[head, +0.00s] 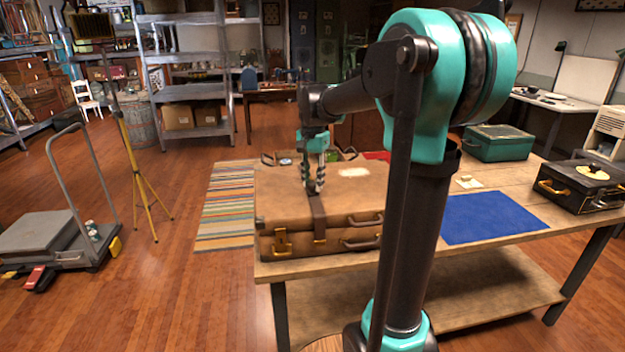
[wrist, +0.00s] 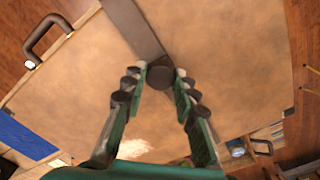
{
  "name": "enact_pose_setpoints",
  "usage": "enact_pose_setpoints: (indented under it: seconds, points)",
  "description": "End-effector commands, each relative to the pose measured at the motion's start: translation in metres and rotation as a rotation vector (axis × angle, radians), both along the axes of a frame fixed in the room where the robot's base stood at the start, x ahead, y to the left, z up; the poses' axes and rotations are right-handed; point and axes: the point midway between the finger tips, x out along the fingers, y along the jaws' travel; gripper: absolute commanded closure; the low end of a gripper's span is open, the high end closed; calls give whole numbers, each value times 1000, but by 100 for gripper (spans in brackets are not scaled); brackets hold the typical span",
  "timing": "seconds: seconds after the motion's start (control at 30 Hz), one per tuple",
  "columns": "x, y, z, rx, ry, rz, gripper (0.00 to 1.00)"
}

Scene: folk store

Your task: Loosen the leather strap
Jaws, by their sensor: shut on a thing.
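A brown suitcase (head: 282,203) lies flat on the wooden table, with brass latches and a handle on its front side. A dark leather strap (head: 319,227) runs over its lid and down the front; in the wrist view the strap (wrist: 133,27) comes from the top edge to a dark round knob (wrist: 160,75). My gripper (head: 316,188) points down at the lid. In the wrist view its fingertips (wrist: 161,72) are on both sides of the knob, shut on it. The fingers partly hide the strap in the head view.
A blue mat (head: 492,217) lies right of the suitcase on the table. A green case (head: 497,143) and a black box (head: 580,187) stand farther right. A yellow tripod (head: 135,160) and grey platform cart (head: 45,235) stand on the floor at left.

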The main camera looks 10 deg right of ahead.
Motion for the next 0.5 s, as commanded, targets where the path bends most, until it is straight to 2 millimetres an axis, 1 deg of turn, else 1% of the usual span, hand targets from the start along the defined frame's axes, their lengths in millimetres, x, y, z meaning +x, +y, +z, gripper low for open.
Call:
enact_pose_setpoints:
  seconds: [0.1,0.23,0.5]
  points:
    - [-15,0,0,0,1,0,100]
    - [-30,0,0,0,1,0,100]
    - [-34,0,0,0,4,0,100]
